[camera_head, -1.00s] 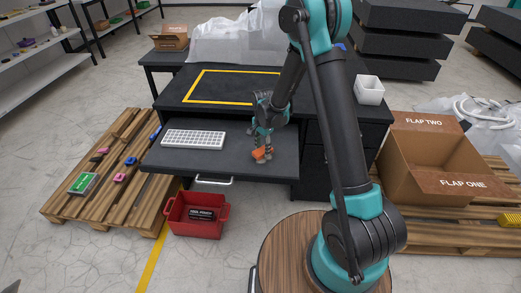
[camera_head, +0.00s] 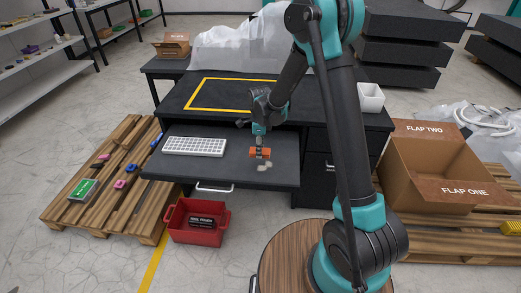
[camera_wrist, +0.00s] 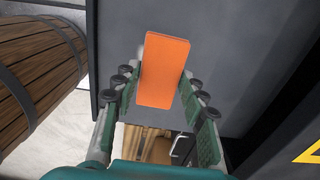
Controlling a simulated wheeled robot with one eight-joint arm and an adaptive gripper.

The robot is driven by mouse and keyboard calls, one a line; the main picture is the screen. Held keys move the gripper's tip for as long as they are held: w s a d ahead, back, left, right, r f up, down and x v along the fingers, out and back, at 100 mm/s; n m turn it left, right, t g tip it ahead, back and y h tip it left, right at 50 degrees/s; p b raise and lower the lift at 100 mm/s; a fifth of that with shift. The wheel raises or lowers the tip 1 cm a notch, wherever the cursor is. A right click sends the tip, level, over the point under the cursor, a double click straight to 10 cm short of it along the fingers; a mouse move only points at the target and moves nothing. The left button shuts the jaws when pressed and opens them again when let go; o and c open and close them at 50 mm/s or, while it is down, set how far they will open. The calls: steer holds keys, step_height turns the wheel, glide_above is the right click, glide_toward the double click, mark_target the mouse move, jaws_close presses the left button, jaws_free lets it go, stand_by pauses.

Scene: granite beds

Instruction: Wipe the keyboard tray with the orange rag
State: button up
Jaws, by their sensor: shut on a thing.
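The dark keyboard tray (camera_head: 225,172) is pulled out from the desk, with a white keyboard (camera_head: 195,146) on its left part. My gripper (camera_head: 259,150) is over the tray's right half, right of the keyboard. It is shut on the orange rag (camera_head: 260,154). In the wrist view the rag (camera_wrist: 164,70) is a flat orange block between the fingers, above the grey tray surface (camera_wrist: 225,45). I cannot tell whether the rag touches the tray. Pale smudges (camera_head: 264,167) show on the tray just in front of the rag.
The desk top (camera_head: 225,92) with a yellow outline lies behind the tray. A red bin (camera_head: 195,235) stands on the floor below. A pallet (camera_head: 105,170) with small items is at left, an open cardboard box (camera_head: 425,178) at right. The tray between keyboard and rag is clear.

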glide_above(265, 166)
steer(key=a, duration=0.2)
steer(key=f, duration=0.5)
steer(key=shift+w+a, duration=0.2)
steer(key=shift+d+f, duration=0.15)
steer(key=shift+d, duration=0.15)
steer(key=shift+s+d, duration=0.1)
steer(key=shift+d, duration=0.8)
steer(key=shift+f, duration=0.65)
